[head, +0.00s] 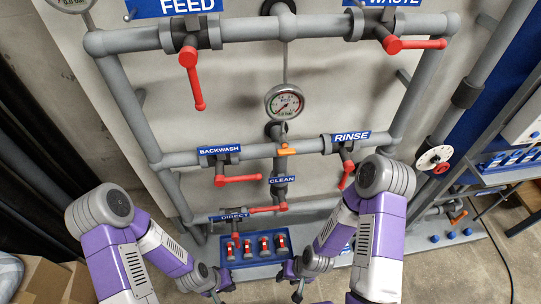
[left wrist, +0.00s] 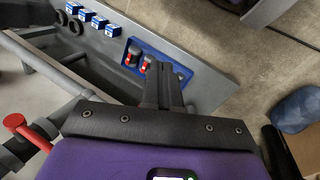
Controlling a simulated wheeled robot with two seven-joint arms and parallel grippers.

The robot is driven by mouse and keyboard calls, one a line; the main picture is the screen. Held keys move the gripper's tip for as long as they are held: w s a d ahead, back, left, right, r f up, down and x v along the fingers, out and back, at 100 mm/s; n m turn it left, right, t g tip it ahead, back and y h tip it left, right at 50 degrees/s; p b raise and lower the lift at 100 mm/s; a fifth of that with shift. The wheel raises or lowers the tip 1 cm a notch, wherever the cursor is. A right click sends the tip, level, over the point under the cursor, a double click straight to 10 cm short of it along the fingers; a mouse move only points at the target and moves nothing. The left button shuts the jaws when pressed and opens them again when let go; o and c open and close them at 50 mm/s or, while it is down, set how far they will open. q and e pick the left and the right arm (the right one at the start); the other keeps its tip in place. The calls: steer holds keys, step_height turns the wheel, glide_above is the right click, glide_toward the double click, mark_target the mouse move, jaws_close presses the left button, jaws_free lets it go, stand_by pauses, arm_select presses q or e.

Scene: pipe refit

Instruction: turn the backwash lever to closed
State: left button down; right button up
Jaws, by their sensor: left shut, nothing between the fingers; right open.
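The backwash lever (head: 238,180) is a red handle below the blue BACKWASH label (head: 220,150) in the head view. It points right, roughly along the grey horizontal pipe above it. My left gripper (head: 221,292) is low at the bottom of the head view, well below the lever and apart from it. In the left wrist view its fingers (left wrist: 166,88) are shut and empty. A red handle (left wrist: 20,128) shows at the left wrist view's left edge; I cannot tell which one it is. My right gripper (head: 298,290) is open, low and right of the left one.
Other red levers sit around: feed (head: 193,80), waste (head: 415,44), rinse (head: 347,174), clean (head: 268,209). A pressure gauge (head: 284,102) is above the middle pipe.

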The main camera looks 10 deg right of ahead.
arm_select(q)
step_height(320, 180, up, 44)
steer(key=m+t+y+p, duration=0.2)
steer(key=m+y+p, duration=0.15)
steer(key=p, duration=0.85)
glide_above(247, 177)
steer(key=s, duration=0.3)
steer(key=shift+s+n+y, duration=0.15)
steer(key=shift+n+y, duration=0.2)
steer(key=shift+n, duration=0.1)
steer(key=x, duration=1.4)
steer(key=shift+s+f+b, duration=0.1)
steer(key=shift+b, duration=0.2)
